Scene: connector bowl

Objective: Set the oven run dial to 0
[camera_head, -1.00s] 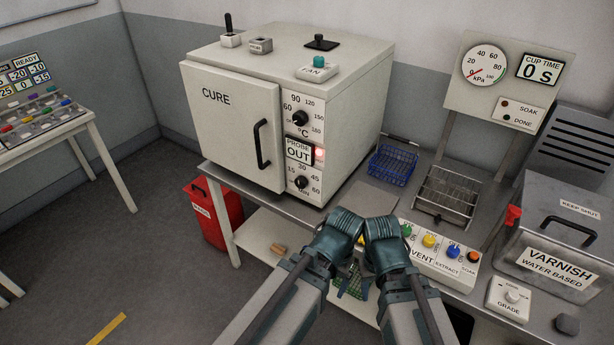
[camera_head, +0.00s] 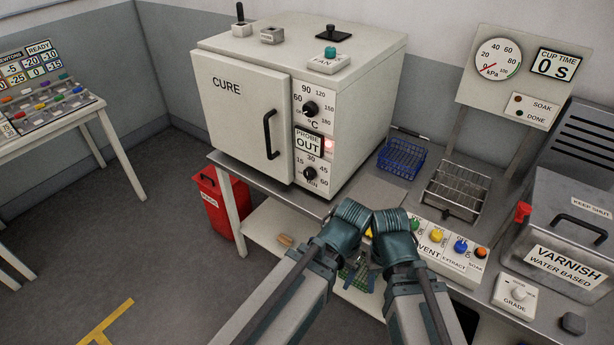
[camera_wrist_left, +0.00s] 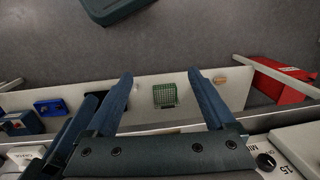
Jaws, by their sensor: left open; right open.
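The oven (camera_head: 248,118) marked CURE stands on the metal bench with its door shut. Its run dial (camera_head: 310,173), a black knob marked in minutes, is low on the front panel. Its pointer is too small to read surely. A black knob beside a 15 mark also shows in the left wrist view (camera_wrist_left: 266,161). My left gripper (camera_head: 347,230) is below and right of the dial, apart from it; its fingers are open and empty in the left wrist view (camera_wrist_left: 160,75). My right gripper (camera_head: 394,240) is close beside it; its fingertips are hidden in the head view.
The temperature dial (camera_head: 310,108) is above the run dial, with a PROBE OUT display (camera_head: 308,143) between. A vent button panel (camera_head: 450,250), blue basket (camera_head: 402,158) and wire rack (camera_head: 457,190) are to the right. A red bin (camera_head: 220,203) stands left of the bench.

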